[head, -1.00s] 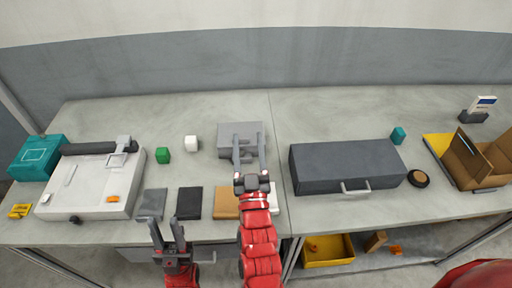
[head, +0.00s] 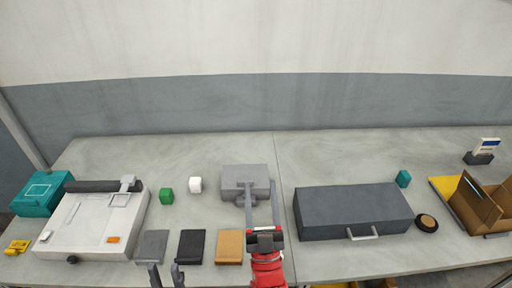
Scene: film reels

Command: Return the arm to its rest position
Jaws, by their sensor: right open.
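My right gripper (head: 261,190) reaches in from the bottom centre. Its two fingers are apart with nothing between them, and in the picture they overlap the front of a small grey box (head: 240,172) on the table. I cannot tell whether they touch it. My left gripper (head: 166,268) shows only its two fingers at the bottom edge, apart and empty, in front of the grey and black flat pieces. The rest of my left arm is out of view.
A row holds a grey piece (head: 152,245), a black piece (head: 191,246) and a tan piece (head: 229,246). A white machine (head: 90,225) is left; a dark case (head: 352,208) with a handle is right, before an open cardboard box (head: 478,208).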

